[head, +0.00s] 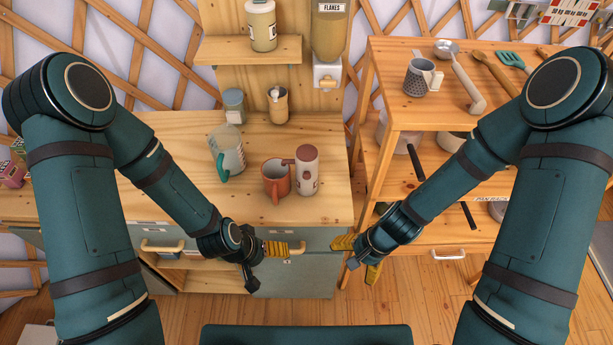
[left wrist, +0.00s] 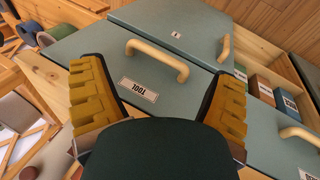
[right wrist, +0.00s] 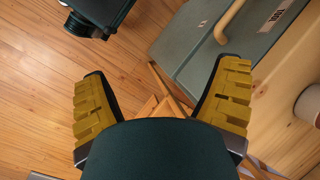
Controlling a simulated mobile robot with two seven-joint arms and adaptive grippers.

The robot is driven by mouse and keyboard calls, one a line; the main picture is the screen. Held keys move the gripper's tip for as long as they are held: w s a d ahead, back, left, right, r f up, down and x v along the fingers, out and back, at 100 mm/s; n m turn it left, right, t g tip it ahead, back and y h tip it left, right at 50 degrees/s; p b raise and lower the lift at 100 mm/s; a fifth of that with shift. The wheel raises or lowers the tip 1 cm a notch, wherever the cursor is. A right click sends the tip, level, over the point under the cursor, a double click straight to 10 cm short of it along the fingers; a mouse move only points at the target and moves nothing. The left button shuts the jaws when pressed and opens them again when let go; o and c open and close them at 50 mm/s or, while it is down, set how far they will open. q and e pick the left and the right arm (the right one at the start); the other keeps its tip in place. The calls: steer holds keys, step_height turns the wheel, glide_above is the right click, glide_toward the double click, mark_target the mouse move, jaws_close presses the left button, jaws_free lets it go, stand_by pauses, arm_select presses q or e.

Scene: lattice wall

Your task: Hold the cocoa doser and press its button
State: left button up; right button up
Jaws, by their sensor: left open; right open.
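The cocoa doser (head: 307,170) appears to be the upright pale cylinder with a label and a reddish-brown side piece, on the wooden counter. A terracotta mug (head: 276,180) stands just left of it, under or beside that side piece. I cannot make out the button clearly. My left gripper (head: 276,249) is open and empty in front of the counter's drawer fronts, below and nearer than the doser. It also shows in the left wrist view (left wrist: 158,95). My right gripper (head: 358,259) is open and empty, right of the counter corner, and shows in the right wrist view (right wrist: 162,100).
A glass jug with a teal handle (head: 229,155), a grey jar (head: 233,105) and a small tan canister (head: 277,104) stand on the counter. A flakes dispenser (head: 329,30) hangs behind. A wooden shelf unit (head: 395,60) with utensils stands right. The counter front is clear.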

steer(key=w+a+m+y+b, duration=0.1)
steer(key=a+m+y+b, duration=0.2)
steer(key=m, duration=0.2)
steer(key=m+t+y+b, duration=0.5)
steer(key=m+t+b, duration=0.35)
steer(key=m, duration=0.35)
glide_toward(313, 187)
steer(key=x, duration=0.1)
steer(key=p+x, duration=0.1)
steer(key=x, duration=0.1)
steer(key=shift+a+r, duration=0.2)
steer(key=b+x, duration=0.3)
steer(key=x, duration=0.5)
steer(key=shift+w+a+f+b, duration=0.1)
steer(key=shift+w+f+b, duration=0.15)
steer(key=shift+b, duration=0.15)
steer(key=shift+w+a+b, duration=0.3)
steer(key=shift+w+a, duration=0.1)
steer(key=shift+a, duration=0.15)
steer(key=c, duration=0.8)
steer(key=o, duration=1)
